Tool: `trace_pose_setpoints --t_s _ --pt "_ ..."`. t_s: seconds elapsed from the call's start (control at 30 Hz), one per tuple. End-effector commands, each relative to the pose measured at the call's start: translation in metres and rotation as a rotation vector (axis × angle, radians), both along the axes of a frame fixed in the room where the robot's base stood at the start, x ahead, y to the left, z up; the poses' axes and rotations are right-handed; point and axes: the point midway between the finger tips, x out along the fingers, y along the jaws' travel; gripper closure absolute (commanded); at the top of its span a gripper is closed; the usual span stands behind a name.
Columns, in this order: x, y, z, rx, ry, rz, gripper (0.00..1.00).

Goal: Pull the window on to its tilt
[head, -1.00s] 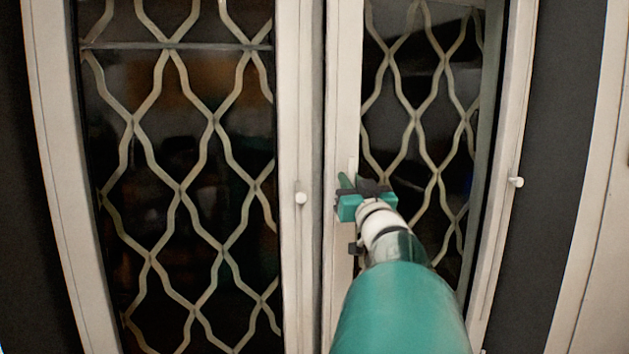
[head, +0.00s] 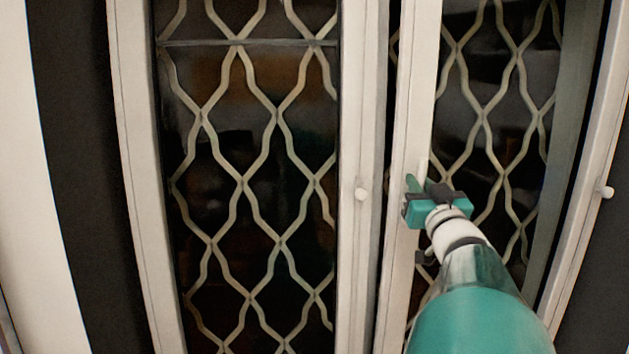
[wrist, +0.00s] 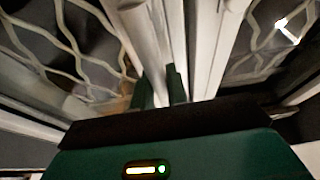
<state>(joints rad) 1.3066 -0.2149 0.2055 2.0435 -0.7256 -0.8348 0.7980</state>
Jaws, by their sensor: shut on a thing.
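The right window sash (head: 413,110) has a white frame and dark glass with a pale lattice behind it. A dark gap shows along its left edge, wider at the top than lower down, so the sash stands ajar with its top leaning toward me. My gripper (head: 418,184) is shut on the white window handle (head: 423,166) on the sash's left stile. In the wrist view the white handle (wrist: 150,45) runs down between the two green fingers (wrist: 159,90). The fingers hide the handle's lower part.
A left window (head: 245,170) with the same lattice stands beside it, with a small white knob (head: 361,194) on its frame. Another white knob (head: 605,192) is on the frame at the far right. Dark wall strips (head: 85,180) flank the windows.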

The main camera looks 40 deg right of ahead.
Motion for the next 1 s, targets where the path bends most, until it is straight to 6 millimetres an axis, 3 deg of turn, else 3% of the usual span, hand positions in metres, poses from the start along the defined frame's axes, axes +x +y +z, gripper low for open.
trace_pose_setpoints --t_s 0.7,0.73,0.9,1.0 --pt "-0.02 0.014 0.006 -0.012 -0.008 0.001 1.0" --pt "-0.021 0.014 0.005 -0.012 -0.008 0.001 0.83" --pt "-0.02 0.013 0.003 -0.008 -0.005 0.001 0.49" --pt "-0.02 0.012 0.002 -0.007 -0.004 0.001 0.45"
